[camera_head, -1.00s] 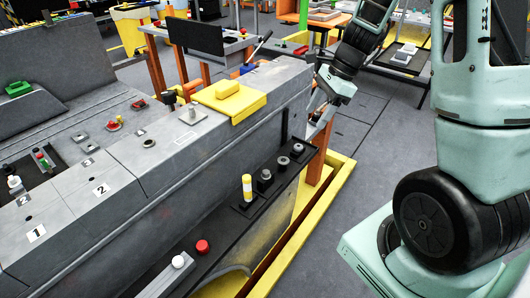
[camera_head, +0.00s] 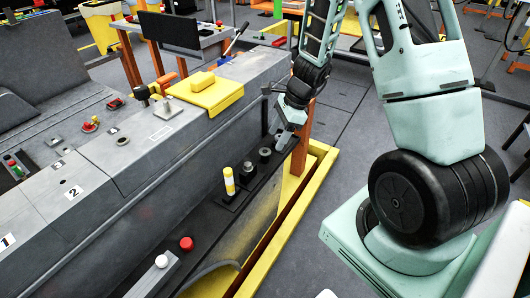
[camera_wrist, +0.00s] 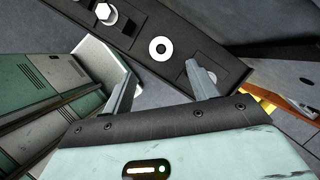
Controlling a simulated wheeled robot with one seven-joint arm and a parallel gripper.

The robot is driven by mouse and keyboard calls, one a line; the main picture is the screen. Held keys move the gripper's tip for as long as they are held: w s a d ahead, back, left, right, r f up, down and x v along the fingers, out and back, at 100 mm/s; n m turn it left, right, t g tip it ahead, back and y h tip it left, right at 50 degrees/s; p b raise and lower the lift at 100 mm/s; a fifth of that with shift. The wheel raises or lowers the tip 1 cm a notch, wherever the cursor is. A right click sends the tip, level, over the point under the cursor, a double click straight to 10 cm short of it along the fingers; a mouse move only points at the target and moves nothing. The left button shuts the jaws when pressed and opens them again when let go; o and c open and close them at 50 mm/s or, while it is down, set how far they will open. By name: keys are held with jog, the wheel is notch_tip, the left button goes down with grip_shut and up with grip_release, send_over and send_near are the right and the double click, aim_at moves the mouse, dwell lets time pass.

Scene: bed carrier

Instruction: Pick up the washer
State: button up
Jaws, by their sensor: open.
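The washer (camera_wrist: 160,49) is a pale ring with a dark centre hole. It lies on the black ledge (camera_wrist: 128,35) in the wrist view, just beyond the gap between my fingertips. My gripper (camera_wrist: 159,76) is open and empty, its two fingers apart and pointing toward the ledge. In the head view my gripper (camera_head: 287,136) is at the far end of the black ledge. It hides part of that end, so I cannot tell surely which part there is the washer.
A hex-headed part (camera_wrist: 106,13) sits beside the washer. A yellow-and-white cylinder (camera_head: 229,181), a red button (camera_head: 186,243) and a white knob (camera_head: 161,261) stand along the ledge. A grey console (camera_head: 135,150) with a yellow block (camera_head: 202,81) rises to the left.

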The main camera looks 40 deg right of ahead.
aim_at(265, 152)
jog(key=x, duration=0.4)
jog(key=shift+w+a+f, duration=0.15)
jog(key=shift+w+a, duration=0.25)
jog(key=shift+a, duration=0.05)
jog(key=c, duration=1.1)
jog(key=shift+o, duration=0.2)
